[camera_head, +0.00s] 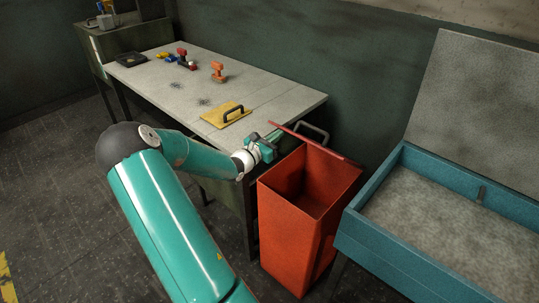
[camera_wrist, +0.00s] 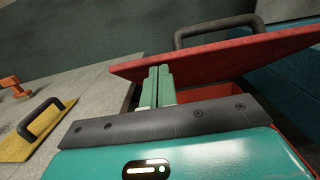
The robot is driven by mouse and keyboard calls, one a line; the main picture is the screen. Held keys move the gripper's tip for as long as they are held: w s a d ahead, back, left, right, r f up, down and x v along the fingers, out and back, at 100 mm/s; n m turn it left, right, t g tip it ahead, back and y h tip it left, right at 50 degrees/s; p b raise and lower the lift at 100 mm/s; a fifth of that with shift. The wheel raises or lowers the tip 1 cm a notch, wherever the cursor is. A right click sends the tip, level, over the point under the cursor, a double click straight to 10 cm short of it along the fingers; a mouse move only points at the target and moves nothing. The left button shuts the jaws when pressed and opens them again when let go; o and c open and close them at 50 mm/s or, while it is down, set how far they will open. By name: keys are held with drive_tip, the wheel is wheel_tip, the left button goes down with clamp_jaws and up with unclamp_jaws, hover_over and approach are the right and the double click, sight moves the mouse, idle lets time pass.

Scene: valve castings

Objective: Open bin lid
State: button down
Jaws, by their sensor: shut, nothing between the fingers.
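The red bin (camera_head: 283,215) stands on the floor at the right end of the workbench. Its lid (camera_head: 325,150) is tilted up, so the dark inside of the bin shows in the head view. The lid's dark handle (camera_head: 313,129) is on the far side of the lid. In the wrist view the lid (camera_wrist: 225,57) and its handle (camera_wrist: 215,30) lie just beyond the fingers. My gripper (camera_head: 275,136) is at the left edge of the lid. Its fingers (camera_wrist: 160,72) are shut with nothing between them and meet the lid edge in the picture; contact is unclear.
The grey workbench (camera_head: 180,98) holds a yellow plate with a handle (camera_head: 228,115), an orange valve casting (camera_head: 217,72) and a black tray (camera_head: 131,60). A blue open-topped case (camera_head: 385,245) stands close to the bin's right. A green wall is behind.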

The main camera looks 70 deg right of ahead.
drive_tip(key=s+d+r+y, duration=0.1)
drive_tip(key=d+r, duration=0.1)
drive_tip(key=s+d+r, duration=0.1)
drive_tip(key=d+r, duration=0.1)
drive_tip(key=r, duration=0.1)
drive_tip(key=s+d+r+t+y, duration=0.1)
drive_tip(key=d+r, duration=0.1)
drive_tip(key=shift+d+r+y, duration=0.15)
drive_tip(key=shift+r+y, duration=0.1)
drive_tip(key=shift+y, duration=0.05)
drive_tip(key=s+d+r, duration=0.2)
drive_tip(key=d+r, duration=0.2)
drive_tip(key=d, duration=0.2)
drive_tip(key=shift+s+d, duration=0.15)
drive_tip(key=shift+s, duration=0.05)
